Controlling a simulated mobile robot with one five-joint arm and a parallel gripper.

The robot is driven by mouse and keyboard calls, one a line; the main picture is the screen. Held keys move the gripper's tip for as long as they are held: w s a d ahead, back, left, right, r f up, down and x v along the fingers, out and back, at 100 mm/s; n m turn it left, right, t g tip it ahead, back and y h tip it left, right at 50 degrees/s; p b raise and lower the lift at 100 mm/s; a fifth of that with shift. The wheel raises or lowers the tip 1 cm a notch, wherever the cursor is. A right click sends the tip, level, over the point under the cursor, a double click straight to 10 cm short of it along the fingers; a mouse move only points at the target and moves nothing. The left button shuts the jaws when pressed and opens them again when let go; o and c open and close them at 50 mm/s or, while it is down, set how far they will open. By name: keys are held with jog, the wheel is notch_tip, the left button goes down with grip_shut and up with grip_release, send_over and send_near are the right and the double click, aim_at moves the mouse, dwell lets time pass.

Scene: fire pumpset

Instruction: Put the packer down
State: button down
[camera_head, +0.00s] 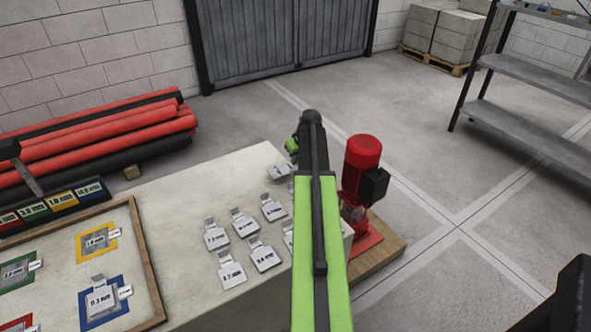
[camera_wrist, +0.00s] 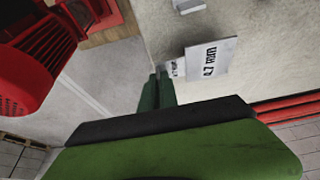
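The 4.7 mm packer (camera_wrist: 212,58) is a pale, flat plate with a small labelled tab, and shows large in the wrist view. My gripper's green fingers (camera_wrist: 160,76) are close together, with their tips at the packer's tab, and appear shut on it. In the head view my gripper (camera_head: 292,147) is over the far right corner of the pale table (camera_head: 180,190). A packer (camera_head: 280,171) shows just below it there. Whether the plate touches the tabletop is hard to tell.
Several labelled packers (camera_head: 245,222) lie in rows on the table, partly hidden by my arm. A red pump (camera_head: 361,160) stands close on the right, on a wooden base. A wooden-framed board (camera_head: 150,262) is at the left. Red pipes (camera_head: 95,135) lie behind.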

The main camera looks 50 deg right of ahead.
aim_at(296, 166)
notch_tip(296, 166, down, 4)
jog(key=b, duration=0.3)
jog(key=shift+f+b, duration=0.1)
jog(key=shift+b, duration=0.2)
jog(key=shift+r, duration=0.25)
jog(key=shift+f, duration=0.25)
jog(key=c, duration=1.6)
grip_release()
jog(key=shift+r, duration=0.1)
jog(key=p+v, duration=1.1)
jog(key=v, duration=0.1)
jog(key=shift+r+p, duration=0.2)
jog(key=shift+p, duration=0.1)
